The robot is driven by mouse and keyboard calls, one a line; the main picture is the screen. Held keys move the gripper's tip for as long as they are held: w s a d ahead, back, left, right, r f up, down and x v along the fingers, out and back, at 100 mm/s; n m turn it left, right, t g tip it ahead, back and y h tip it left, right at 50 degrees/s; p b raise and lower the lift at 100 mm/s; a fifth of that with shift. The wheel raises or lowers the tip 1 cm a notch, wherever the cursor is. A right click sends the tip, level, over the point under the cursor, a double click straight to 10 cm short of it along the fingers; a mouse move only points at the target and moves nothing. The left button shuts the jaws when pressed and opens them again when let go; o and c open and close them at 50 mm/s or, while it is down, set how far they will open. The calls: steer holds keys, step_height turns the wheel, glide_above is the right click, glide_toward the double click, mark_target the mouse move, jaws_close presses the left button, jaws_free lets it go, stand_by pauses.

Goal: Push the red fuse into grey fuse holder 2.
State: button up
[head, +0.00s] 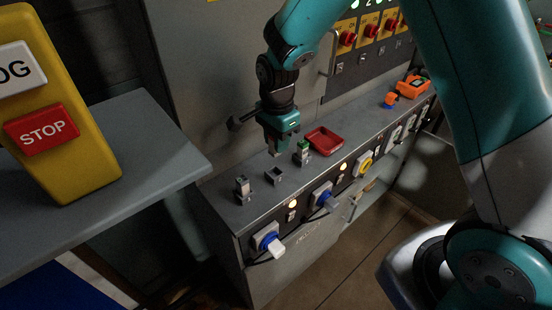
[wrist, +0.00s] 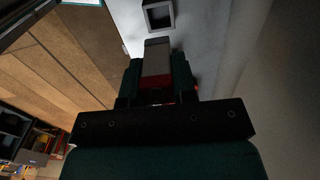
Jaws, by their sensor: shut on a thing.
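My gripper (head: 277,146) is shut on the red fuse, above the grey bench top near its back. The fuse (wrist: 156,62) shows in the wrist view between the fingers, with a grey end and a red part; in the head view it is mostly hidden by the fingers. The middle grey holder (head: 274,176) looks empty and stands apart from the gripper, nearer the front. An open square holder also shows in the wrist view (wrist: 158,14), ahead of the fuse's tip. I cannot read any holder numbers.
A left holder (head: 242,189) has a pale grey piece in it, and a right holder (head: 302,155) has a green piece. A red tray (head: 324,140) lies right of the gripper.

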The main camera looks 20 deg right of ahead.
step_height(320, 180, up, 12)
steer(key=shift+f, duration=0.1)
steer(key=shift+f, duration=0.15)
stand_by(0.3)
step_height(320, 180, down, 13)
steer(key=p, duration=0.3)
steer(key=shift+p, duration=0.35)
step_height(320, 180, down, 6)
steer(key=b, duration=0.4)
steer(key=shift+r+b, duration=0.25)
steer(key=shift+b, duration=0.1)
steer(key=shift+f, duration=0.1)
steer(key=shift+p, duration=0.35)
stand_by(1.4)
